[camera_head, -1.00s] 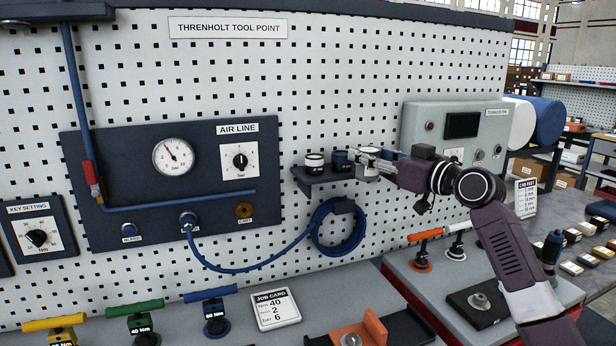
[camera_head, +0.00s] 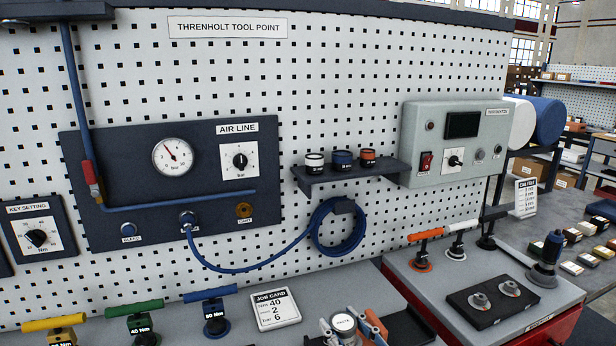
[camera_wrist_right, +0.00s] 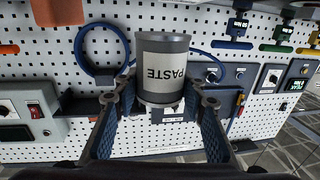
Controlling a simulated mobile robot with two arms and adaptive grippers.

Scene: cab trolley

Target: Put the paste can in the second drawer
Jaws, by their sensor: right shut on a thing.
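The paste can (camera_head: 343,323) is a grey and white cylinder with a PASTE label. It is at the bottom edge of the head view, above the bench top. My right gripper (camera_head: 357,330) is shut on it; only its end shows there. In the right wrist view the paste can (camera_wrist_right: 163,75) sits between the two fingers of my right gripper (camera_wrist_right: 160,110), its label upside down in the picture. The red drawer cabinet (camera_head: 560,325) shows only in part at the lower right; I cannot tell which drawer is the second. My left gripper is not in view.
A wall shelf (camera_head: 345,178) holds a white, a blue and an orange small can, with free room at its right. Torque tools (camera_head: 423,250) and a black tray (camera_head: 492,303) stand on the cabinet top. A job card (camera_head: 276,308) lies on the bench.

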